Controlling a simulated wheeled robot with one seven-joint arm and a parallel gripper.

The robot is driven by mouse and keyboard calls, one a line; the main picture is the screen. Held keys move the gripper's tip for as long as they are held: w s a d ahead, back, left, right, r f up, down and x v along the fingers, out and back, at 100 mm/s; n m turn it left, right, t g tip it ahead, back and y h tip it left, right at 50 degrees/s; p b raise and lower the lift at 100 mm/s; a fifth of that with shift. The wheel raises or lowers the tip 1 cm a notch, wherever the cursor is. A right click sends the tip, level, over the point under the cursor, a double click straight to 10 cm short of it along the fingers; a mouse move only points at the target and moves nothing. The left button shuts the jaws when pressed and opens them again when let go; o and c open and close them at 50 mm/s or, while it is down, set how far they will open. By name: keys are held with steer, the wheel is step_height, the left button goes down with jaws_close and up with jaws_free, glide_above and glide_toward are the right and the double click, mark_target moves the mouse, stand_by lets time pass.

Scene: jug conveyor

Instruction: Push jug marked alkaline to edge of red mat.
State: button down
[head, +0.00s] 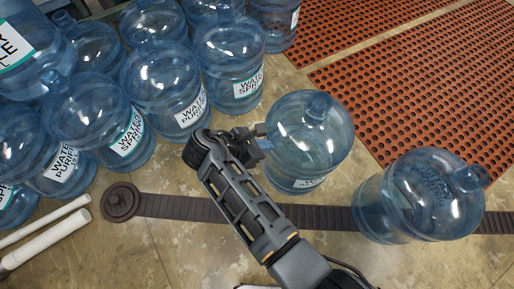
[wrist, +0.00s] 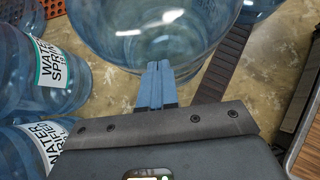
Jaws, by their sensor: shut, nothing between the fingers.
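A clear blue jug (head: 312,138) stands upright on the floor just right of my gripper (head: 259,138). Its label is mostly turned away, so I cannot read it. In the wrist view the same jug (wrist: 150,35) fills the top, and my gripper (wrist: 157,68) has its fingers together, with their tips at or very near the jug's side. I cannot tell if they touch. The red mat (head: 420,75), perforated, lies beyond this jug to the upper right. No label that I can read says alkaline.
Another jug (head: 420,195) stands over the dark conveyor strip (head: 200,206) at right. Several jugs with water labels, such as this one (head: 165,85), crowd the left. White pipes (head: 45,235) lie at lower left. Bare floor separates the near jug from the mat.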

mark_target(307, 119)
steer(key=w+d+p, duration=0.3)
steer(key=w+d, duration=0.2)
steer(key=d, duration=0.3)
steer(key=w+d+p, duration=0.3)
steer(key=w+d, duration=0.3)
steer(key=d, duration=0.3)
steer(key=shift+w+d+p, duration=0.15)
steer(key=shift+w+p, duration=0.05)
steer(key=shift+p, duration=0.2)
steer(key=s+a+p, duration=0.1)
steer(key=a+p, duration=0.1)
steer(key=s+a+r, duration=0.1)
steer(key=a, duration=0.1)
steer(key=shift+s+a+p, duration=0.1)
steer(key=shift+s+p, duration=0.2)
steer(key=shift+p, duration=0.1)
steer(key=p+v, duration=0.3)
steer(key=v, duration=0.5)
steer(key=shift+s+a+r, duration=0.15)
steer(key=shift+s, duration=0.05)
